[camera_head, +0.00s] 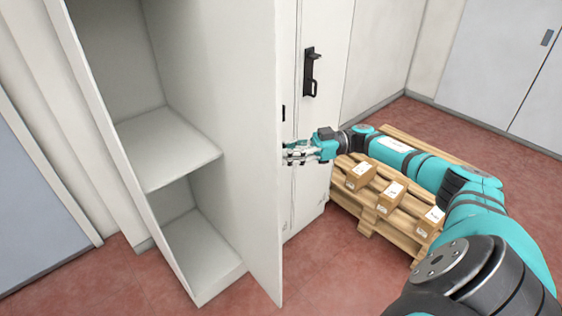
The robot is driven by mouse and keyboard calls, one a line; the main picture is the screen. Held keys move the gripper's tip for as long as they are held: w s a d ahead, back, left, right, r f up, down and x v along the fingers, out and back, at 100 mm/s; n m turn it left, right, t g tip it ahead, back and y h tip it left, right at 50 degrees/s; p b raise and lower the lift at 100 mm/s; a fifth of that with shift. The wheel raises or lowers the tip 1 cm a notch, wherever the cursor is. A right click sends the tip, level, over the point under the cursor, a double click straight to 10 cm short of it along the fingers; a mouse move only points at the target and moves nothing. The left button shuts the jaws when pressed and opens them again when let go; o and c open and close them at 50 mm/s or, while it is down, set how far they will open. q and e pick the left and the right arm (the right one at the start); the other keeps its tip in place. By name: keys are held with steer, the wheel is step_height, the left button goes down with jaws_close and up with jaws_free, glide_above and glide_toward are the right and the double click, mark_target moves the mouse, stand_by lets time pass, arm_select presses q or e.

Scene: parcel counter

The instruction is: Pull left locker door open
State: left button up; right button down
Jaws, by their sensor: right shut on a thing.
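The left locker door (262,160) stands wide open, swung out toward me, with its inner face showing. Behind it the left locker (168,140) shows an empty inside with a shelf. My right gripper (288,153) is at the door's outer side, by its free edge, shut on the left door handle. Only a small black part of that handle (284,113) shows past the edge; the rest and the fingertips are mostly hidden. My left gripper is not in view.
The right locker door (331,130) is closed, with a black handle (311,72). A wooden pallet (374,218) with several small cardboard boxes (391,195) stands on the floor at right, beneath my right arm. Red floor is free in front.

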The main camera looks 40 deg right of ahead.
steer(key=shift+w+d+r, duration=0.3)
steer(key=shift+d+r, duration=0.05)
steer(key=shift+d, duration=0.15)
steer(key=c, duration=1.6)
jaws_free()
steer(key=shift+c, duration=0.2)
steer(key=shift+o, duration=1.1)
steer(key=shift+w+a, duration=0.1)
steer(key=shift+w, duration=0.05)
steer(key=shift+o, duration=0.2)
steer(key=shift+w+a+f, duration=0.15)
steer(key=shift+f, duration=0.15)
